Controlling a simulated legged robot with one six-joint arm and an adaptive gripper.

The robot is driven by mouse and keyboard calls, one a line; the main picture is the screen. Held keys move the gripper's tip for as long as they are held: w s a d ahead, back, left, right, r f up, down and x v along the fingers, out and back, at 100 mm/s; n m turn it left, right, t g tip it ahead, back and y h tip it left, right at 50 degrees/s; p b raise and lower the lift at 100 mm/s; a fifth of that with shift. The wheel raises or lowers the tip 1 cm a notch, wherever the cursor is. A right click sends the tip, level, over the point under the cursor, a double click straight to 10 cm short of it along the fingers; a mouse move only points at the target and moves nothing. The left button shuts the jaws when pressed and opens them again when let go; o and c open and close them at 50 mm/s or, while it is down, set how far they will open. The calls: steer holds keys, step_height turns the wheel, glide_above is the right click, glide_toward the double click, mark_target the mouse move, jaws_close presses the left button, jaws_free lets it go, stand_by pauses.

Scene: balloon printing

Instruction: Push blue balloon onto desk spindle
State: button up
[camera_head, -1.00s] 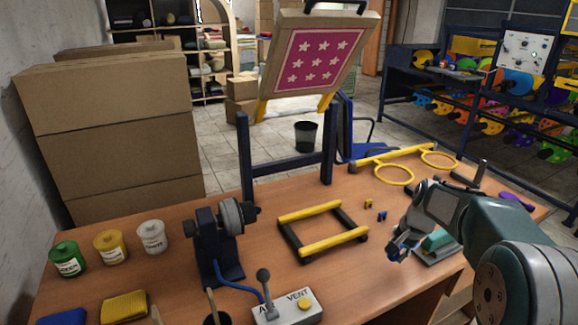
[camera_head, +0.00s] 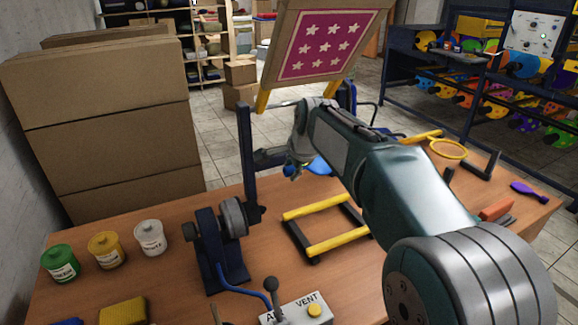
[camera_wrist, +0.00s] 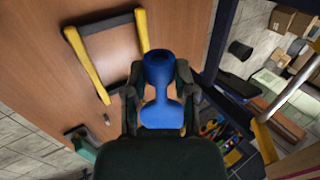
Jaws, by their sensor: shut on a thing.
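My gripper (camera_head: 296,168) is above the far side of the desk, to the right of and beyond the spindle machine. It is shut on the blue balloon (camera_wrist: 160,105), which sits between both fingers in the wrist view, with its wide end showing. A blue patch of the balloon (camera_head: 320,167) shows beside the gripper in the head view. The desk spindle (camera_head: 234,217) is a dark clamp-like stand with a grey round head and a short dark tip pointing right. The balloon is apart from it. The spindle does not show in the wrist view.
A yellow-railed frame (camera_head: 322,213) lies on the desk right of the spindle. A dark post (camera_head: 247,150) rises behind it, near my gripper. Paint jars (camera_head: 105,250) stand at left.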

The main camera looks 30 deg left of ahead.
steer(key=shift+f, duration=0.5)
steer(key=s+a+f, duration=0.3)
steer(key=f, duration=0.6)
steer(key=shift+a, duration=0.15)
stand_by(0.4)
steer(key=shift+r, duration=0.15)
steer(key=shift+s+a, duration=0.35)
steer(key=shift+s, duration=0.25)
stand_by(1.3)
